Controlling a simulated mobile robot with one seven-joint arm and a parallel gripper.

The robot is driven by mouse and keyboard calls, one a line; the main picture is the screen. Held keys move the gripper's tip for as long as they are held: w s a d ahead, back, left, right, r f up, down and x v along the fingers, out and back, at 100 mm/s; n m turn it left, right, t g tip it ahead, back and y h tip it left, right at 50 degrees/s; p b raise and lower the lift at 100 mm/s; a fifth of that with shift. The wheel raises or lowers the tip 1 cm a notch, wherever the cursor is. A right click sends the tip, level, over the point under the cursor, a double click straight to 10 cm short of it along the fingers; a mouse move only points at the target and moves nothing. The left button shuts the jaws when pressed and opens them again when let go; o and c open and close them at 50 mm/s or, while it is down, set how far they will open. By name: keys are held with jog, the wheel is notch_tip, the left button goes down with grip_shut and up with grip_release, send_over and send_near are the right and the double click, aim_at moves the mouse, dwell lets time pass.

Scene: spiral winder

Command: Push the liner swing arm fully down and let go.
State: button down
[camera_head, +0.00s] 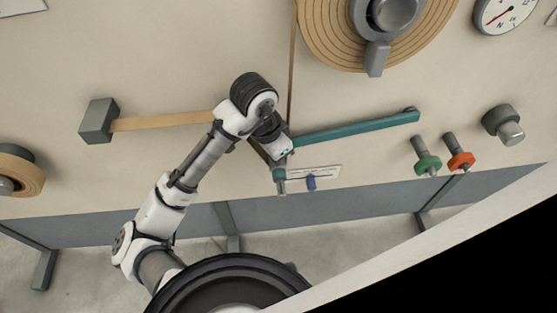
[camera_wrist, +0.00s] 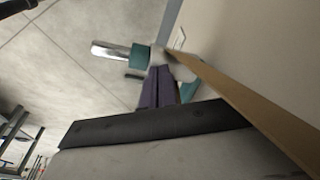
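The teal liner swing arm (camera_head: 355,129) runs from a pivot at its right end to my gripper (camera_head: 279,157) in the head view. Its left end has a teal block with a metal handle (camera_head: 281,187). In the wrist view my gripper's dark fingers (camera_wrist: 158,72) lie close together, with nothing visible between them. Their tips are at the teal block (camera_wrist: 140,56), from which the metal handle (camera_wrist: 110,50) sticks out. Contact looks likely but cannot be told for sure. The arm's end is partly hidden by my gripper.
A tan liner strip (camera_head: 165,121) runs from a grey block (camera_head: 98,121) towards my gripper, and another hangs from the roll (camera_head: 330,45). A slotted plate with a blue knob (camera_head: 311,183) is close by. Green (camera_head: 428,163) and orange (camera_head: 461,160) knobs stand to the right.

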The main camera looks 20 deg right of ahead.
notch_tip(320, 180, up, 15)
jog(key=p, duration=1.4)
jog(key=shift+f, duration=0.15)
dwell(0.6)
